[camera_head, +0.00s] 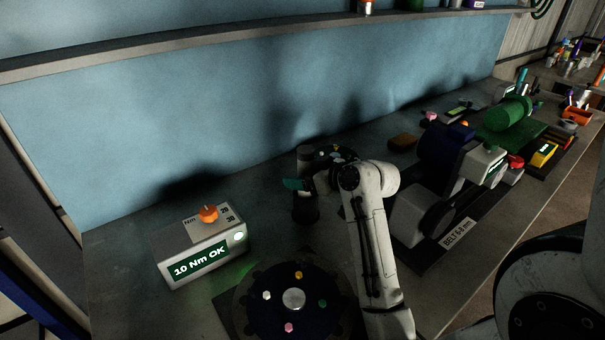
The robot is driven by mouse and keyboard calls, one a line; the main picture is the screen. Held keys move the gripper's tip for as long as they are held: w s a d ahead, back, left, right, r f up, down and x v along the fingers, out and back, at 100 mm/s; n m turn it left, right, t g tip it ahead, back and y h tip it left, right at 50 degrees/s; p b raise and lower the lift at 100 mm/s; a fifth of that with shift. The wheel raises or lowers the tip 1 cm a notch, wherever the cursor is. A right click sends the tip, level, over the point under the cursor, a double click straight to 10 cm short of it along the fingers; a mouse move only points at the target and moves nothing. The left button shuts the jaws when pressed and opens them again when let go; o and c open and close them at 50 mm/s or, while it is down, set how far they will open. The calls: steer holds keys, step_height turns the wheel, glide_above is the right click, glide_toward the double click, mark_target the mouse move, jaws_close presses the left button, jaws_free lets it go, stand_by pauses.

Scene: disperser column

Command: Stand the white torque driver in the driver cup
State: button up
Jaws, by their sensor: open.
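My gripper (311,186) is at the middle of the bench, at the end of my white arm, just over a dark cup (305,211). The cup stands upright and looks like the driver cup. A teal piece (293,184) shows at the gripper's left side; I cannot tell whether it is a fingertip or part of a tool. A dark grey round piece (305,155) shows just behind the gripper. I cannot make out the white torque driver; the arm or the shadow may hide it. The gripper is open, and its fingers are hard to see.
A grey tester box (203,247) reading "10 Nm OK" with an orange knob stands left. A round dark disc (293,299) with coloured pegs lies in front. A belt machine (425,212) and a green cylinder (507,115) stand right. The bench between tester and cup is clear.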

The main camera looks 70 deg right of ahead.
steer(key=p+v, duration=0.4)
steer(key=v, duration=0.6)
steer(key=shift+s+a+p, duration=0.15)
steer(key=shift+s+p, duration=0.1)
steer(key=shift+p, duration=0.05)
steer(key=shift+r, duration=0.1)
